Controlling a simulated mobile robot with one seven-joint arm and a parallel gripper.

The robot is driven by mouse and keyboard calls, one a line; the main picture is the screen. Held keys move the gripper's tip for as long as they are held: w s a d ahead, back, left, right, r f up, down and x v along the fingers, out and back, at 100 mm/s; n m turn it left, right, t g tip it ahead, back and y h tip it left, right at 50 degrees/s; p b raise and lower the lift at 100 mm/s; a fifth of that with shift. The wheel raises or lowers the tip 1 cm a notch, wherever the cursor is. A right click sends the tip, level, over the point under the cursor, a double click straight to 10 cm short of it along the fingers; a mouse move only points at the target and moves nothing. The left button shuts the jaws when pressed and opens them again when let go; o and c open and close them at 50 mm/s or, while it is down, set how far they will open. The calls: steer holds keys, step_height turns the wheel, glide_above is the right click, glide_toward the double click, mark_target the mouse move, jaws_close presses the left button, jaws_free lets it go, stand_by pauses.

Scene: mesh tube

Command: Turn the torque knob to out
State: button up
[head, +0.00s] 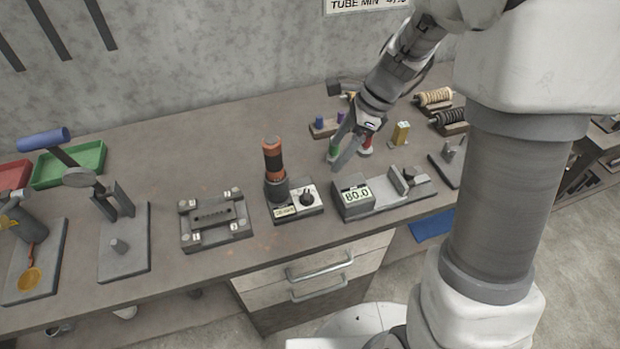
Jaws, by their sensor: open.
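The black knob (307,197), which appears to be the torque knob, sits on a light dial plate on a small dark base. The dial marks and the knob's exact setting are too small to read. A torque driver (273,162) with an orange and black handle stands upright in a holder on the same base, left of the knob. My gripper (349,154) is open above the bench, behind and to the right of the knob and apart from it. Its fingers point down and seem to hold nothing.
A four-post fixture (215,220) stands left. Small coloured pieces lie behind my gripper. Bench (200,160) behind the driver is clear. Drawers (315,275) are below the front edge.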

mark_target(308, 194)
steer(key=b+x, duration=0.1)
steer(key=x, duration=1.4)
steer(key=shift+f+b, duration=0.3)
jaws_close()
